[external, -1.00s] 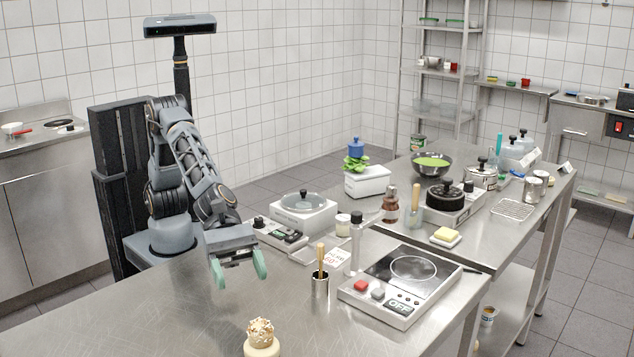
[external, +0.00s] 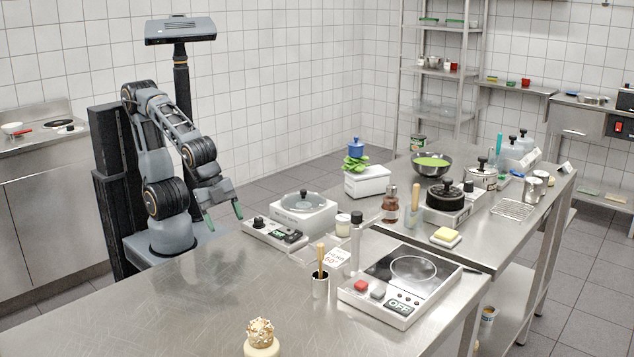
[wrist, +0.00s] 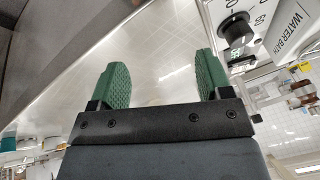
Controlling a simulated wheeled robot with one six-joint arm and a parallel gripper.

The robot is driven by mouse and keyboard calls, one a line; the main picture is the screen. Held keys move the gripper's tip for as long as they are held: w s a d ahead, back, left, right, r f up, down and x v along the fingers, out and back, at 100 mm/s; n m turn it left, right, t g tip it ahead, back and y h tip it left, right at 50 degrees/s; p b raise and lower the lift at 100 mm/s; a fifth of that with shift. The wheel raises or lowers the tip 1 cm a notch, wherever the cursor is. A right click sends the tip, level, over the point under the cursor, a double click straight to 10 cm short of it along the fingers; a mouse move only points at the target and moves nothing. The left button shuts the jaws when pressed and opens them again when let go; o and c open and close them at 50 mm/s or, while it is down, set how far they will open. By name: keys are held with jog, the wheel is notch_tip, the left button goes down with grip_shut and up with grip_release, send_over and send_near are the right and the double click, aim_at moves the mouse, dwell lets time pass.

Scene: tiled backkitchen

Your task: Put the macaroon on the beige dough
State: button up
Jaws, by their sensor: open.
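A round, light-brown, crusty ball that looks like the macaroon (external: 260,332) rests on top of a smooth beige lump that looks like the beige dough (external: 262,349). Both are at the front edge of the external view, on the steel table, and the bottom of the dough is cut off. My gripper (external: 224,217) is open and empty, far behind them near the table's back edge. Its two green fingers stand apart with nothing between them in the wrist view (wrist: 162,80). Neither the macaroon nor the dough shows in the wrist view.
The near steel table (external: 190,300) is clear between my arm and the dough. A water bath (external: 303,216) stands right of my gripper. A cup with a wooden-handled tool (external: 320,286) and a hot plate (external: 400,285) stand at the table's right side.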

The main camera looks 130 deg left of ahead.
jog(key=s+n, duration=0.2)
jog(key=s+f+n+g, duration=0.1)
jog(key=s+n, duration=0.1)
jog(key=shift+s+d+f+g+h, duration=0.2)
jog(key=shift+s+g+h, duration=0.1)
jog(key=shift+s+h, duration=0.1)
notch_tip(320, 180, up, 7)
jog(key=p, duration=0.6)
